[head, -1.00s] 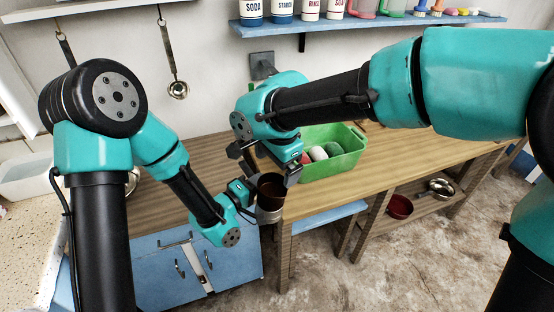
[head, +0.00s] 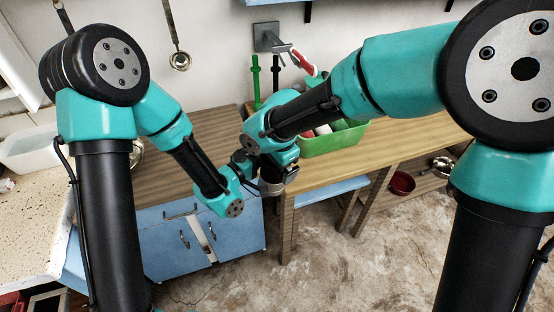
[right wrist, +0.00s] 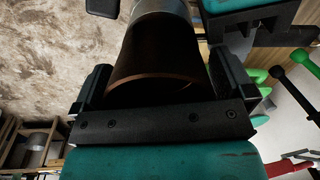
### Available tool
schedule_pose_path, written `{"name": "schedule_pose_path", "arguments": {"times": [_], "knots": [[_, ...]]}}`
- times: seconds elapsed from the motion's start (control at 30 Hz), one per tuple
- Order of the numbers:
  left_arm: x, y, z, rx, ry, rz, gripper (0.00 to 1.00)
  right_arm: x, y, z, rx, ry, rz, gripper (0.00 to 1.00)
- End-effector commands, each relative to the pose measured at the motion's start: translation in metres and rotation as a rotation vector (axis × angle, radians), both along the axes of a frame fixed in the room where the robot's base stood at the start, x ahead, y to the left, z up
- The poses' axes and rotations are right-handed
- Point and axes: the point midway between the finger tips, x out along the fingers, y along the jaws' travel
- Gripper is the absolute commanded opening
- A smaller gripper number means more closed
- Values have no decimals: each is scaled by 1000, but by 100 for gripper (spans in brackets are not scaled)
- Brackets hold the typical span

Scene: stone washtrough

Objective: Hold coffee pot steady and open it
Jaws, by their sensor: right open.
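The coffee pot (head: 272,188) is at the left front edge of the wooden table; only a little of its silver lower part shows in the head view. In the right wrist view its dark brown upper part (right wrist: 155,55) lies between my right gripper's fingers, with silver beyond. My right gripper (head: 268,174) is open, one finger on each side of the dark part. My left gripper (head: 247,183) is at the pot's left side. Its fingertips are hidden, so I cannot tell its grip. Whether the pot rests on the table is hidden.
A green bin (head: 335,143) with several items stands on the table (head: 400,135) behind my right arm. A grey wall fixture (head: 267,38) is behind. Blue cabinets (head: 165,245) are below left. A red bowl (head: 402,182) sits on the lower shelf.

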Motion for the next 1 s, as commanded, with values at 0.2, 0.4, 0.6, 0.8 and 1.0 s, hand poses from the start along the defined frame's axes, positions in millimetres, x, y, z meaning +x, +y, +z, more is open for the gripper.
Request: {"name": "schedule_pose_path", "arguments": {"times": [0.2, 0.4, 0.6, 0.8, 1.0], "knots": [[0, 0, 1, -1, -1, 0, 0, 0, 0, 0, 0, 0, 0, 91], [0, 0, 1, -1, -1, 0, 0, 0, 0, 0, 0, 0, 0, 72], [0, 0, 1, -1, -2, 1, 0, 0, 0, 0, 0, 0, 0, 53], [0, 0, 1, -1, -2, 1, 0, 0, 0, 0, 0, 0, 0, 96], [0, 0, 1, -1, -2, 1, 0, 0, 0, 0, 0, 0, 0, 100]]}}
